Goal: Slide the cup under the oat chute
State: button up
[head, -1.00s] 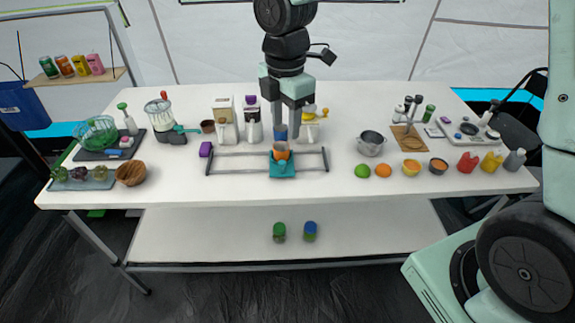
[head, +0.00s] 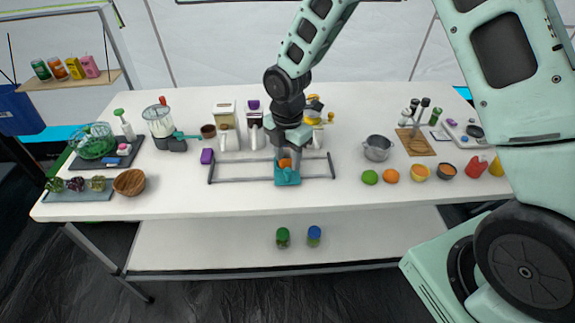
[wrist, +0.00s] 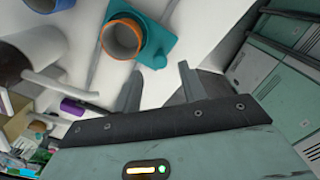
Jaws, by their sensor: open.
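An orange-rimmed cup (head: 285,163) sits upright in a teal sliding holder (head: 287,178) on two grey rails. In the wrist view the cup (wrist: 122,38) and the teal holder (wrist: 158,42) show at the top. My gripper (head: 288,155) is just above and behind the cup and partly covers it in the head view. In the wrist view my gripper (wrist: 158,82) is open, with nothing between its fingers, apart from the cup. Dispensers stand behind the rails: a tan-filled one (head: 225,116) and a purple-topped one (head: 254,116). I cannot tell which holds oats.
A yellow dispenser part (head: 313,112) shows behind my gripper. A metal pot (head: 376,149) and a lime (head: 370,177) stand to the right. The table front is clear.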

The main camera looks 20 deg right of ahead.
aim_at(287, 170)
jog(key=shift+f, duration=1.9)
grip_shut()
jog(key=w+a, duration=0.1)
jog(key=a, duration=0.4)
jog(key=w+a, duration=0.2)
jog(key=a, duration=0.4)
jog(key=w+a, duration=0.2)
jog(key=a, duration=0.3)
jog(key=shift+w+a, duration=0.2)
jog(key=shift+a, duration=0.1)
jog(key=shift+r, duration=0.1)
grip_release()
